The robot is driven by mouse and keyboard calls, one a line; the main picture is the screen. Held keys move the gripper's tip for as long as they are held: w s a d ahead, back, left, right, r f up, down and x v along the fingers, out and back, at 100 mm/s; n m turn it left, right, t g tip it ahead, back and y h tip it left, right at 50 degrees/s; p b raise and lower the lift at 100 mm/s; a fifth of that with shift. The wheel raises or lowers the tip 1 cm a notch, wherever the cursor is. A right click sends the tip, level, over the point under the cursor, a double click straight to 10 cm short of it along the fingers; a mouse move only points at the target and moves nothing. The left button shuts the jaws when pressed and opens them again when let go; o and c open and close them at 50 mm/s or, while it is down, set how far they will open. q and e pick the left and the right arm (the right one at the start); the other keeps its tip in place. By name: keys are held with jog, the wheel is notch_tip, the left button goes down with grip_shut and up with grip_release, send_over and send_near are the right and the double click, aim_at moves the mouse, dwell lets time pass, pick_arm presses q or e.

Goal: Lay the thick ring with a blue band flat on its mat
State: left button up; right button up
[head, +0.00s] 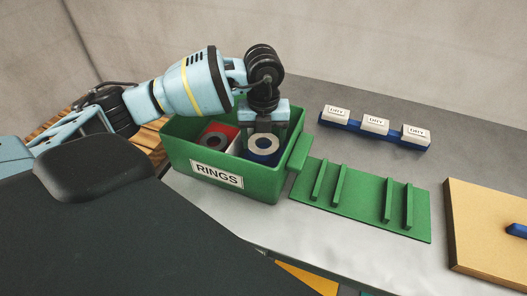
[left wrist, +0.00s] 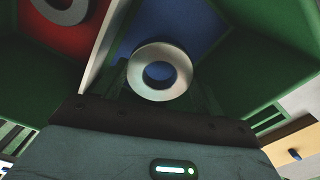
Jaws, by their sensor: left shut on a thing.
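The thick ring (head: 264,154) is pale grey on its face, with blue showing around it, in the right part of the green bin labelled RINGS (head: 178,160). My left gripper (head: 264,145) points down into the bin, shut on this ring. In the left wrist view the ring (left wrist: 184,75) sits face-on between the fingers, above a blue bin floor (left wrist: 203,27). Whether it touches that floor I cannot tell. A green mat (head: 352,205) with raised bars lies right of the bin. My right gripper is not in view.
Another grey ring (head: 206,141) lies in the bin's red compartment, beyond a divider. A blue rack (head: 347,125) with several white DRY blocks stands behind the mat. A tan board (head: 475,225) with a blue piece lies at the right. Bare grey table lies between them.

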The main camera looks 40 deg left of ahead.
aim_at(263, 163)
pick_arm(q)
jog(key=shift+f, duration=2.35)
jog(key=shift+f, duration=0.15)
jog(key=o, duration=1.5)
notch_tip(263, 163, up, 12)
jog(key=shift+r, duration=0.1)
